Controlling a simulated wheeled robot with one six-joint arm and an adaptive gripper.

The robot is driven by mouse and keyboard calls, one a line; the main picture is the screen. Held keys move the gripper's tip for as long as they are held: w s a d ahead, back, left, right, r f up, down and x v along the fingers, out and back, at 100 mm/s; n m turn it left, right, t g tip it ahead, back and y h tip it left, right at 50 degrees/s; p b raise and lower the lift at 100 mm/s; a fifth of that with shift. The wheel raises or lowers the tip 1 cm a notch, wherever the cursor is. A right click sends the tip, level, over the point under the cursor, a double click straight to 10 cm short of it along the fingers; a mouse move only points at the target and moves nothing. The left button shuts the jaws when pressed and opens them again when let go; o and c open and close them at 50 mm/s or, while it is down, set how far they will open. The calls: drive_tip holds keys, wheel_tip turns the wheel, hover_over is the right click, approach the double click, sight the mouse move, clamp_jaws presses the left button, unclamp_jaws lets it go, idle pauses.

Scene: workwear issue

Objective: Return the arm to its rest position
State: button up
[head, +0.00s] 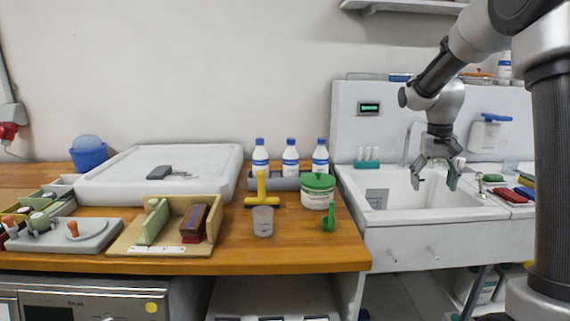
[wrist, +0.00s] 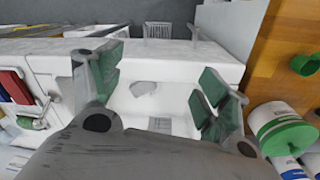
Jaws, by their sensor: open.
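My gripper (head: 436,180) hangs from my arm above the white sink (head: 425,201) in the head view, fingers pointing down. Its jaws are spread apart with nothing between them. In the wrist view my gripper (wrist: 160,90) shows two green-padded fingers wide apart, with the sink basin (wrist: 150,98) below and between them. My arm reaches in from the upper right of the head view.
A wooden counter (head: 300,255) left of the sink holds a green-lidded tub (head: 318,191), several blue-capped bottles (head: 290,157), a yellow-handled tool (head: 261,190) and a wooden stand (head: 207,218). A tap (head: 407,145) stands behind the basin. A shelf (head: 405,7) is above.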

drive_tip(key=s+a+r+n+t, duration=0.1)
drive_tip(key=s+r, duration=0.1)
drive_tip(key=s, duration=0.8)
drive_tip(key=s+a+r+t, duration=0.1)
drive_tip(key=s+a+r, duration=0.1)
drive_tip(key=s, duration=0.7)
drive_tip(key=s+a+r+n+t+y, duration=0.1)
drive_tip(key=s+a+r+t, duration=0.1)
drive_tip(key=s, duration=0.8)
drive_tip(key=shift+s+a+r+n, duration=0.15)
drive_tip(key=shift+s+r+n, duration=0.1)
drive_tip(key=shift+s+n, duration=0.05)
